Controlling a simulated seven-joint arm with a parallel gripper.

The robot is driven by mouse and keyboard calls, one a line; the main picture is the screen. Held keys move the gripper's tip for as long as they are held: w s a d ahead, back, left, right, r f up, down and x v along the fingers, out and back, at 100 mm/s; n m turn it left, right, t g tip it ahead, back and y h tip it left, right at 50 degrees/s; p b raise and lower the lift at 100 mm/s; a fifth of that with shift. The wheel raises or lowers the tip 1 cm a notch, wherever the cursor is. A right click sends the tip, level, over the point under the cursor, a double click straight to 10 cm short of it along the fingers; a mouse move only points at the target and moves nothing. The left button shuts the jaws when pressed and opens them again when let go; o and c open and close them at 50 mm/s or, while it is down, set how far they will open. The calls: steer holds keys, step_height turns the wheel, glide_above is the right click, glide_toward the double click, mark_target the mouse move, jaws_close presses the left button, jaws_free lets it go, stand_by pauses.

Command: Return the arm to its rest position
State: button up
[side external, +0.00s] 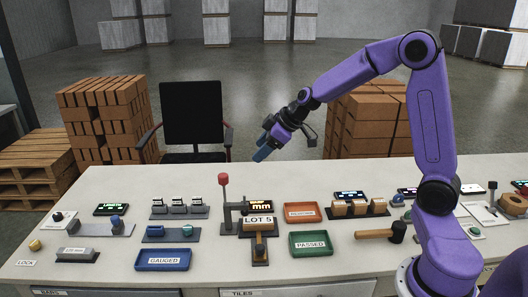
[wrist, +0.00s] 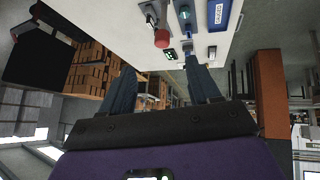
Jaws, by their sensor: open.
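My gripper (side external: 264,150) is raised above the far edge of the bench (side external: 200,262), in front of the black chair, and touches nothing. In the wrist view my gripper (wrist: 160,74) shows two blue fingers spread apart with nothing between them. My purple arm reaches up from the right side of the bench and bends over to the left.
On the bench stand a red-topped lever (side external: 223,182), a LOT 5 block (side external: 258,219), a blue GAUGED tray (side external: 163,259), a green PASSED tray (side external: 311,243), an orange tray (side external: 302,211) and a mallet (side external: 382,234). Behind are a chair (side external: 191,113) and brick stacks (side external: 100,117).

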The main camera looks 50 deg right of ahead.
steer(key=s+a+n+g+y, duration=0.1)
steer(key=s+a+n+g, duration=0.15)
steer(key=s+a, duration=0.6)
steer(key=s+a+n+g, duration=0.1)
steer(key=s+a+g, duration=0.2)
steer(key=s+a, duration=0.55)
steer(key=s+d+f+h, duration=0.1)
steer(key=s+d, duration=0.2)
steer(key=s, duration=0.6)
steer(key=s+d+f+n+g+h, duration=0.1)
steer(key=s+d+h, duration=0.1)
steer(key=s, duration=0.7)
steer(key=shift+d, duration=0.65)
steer(key=shift+f+n+g, duration=0.1)
steer(key=shift+n+g, duration=0.15)
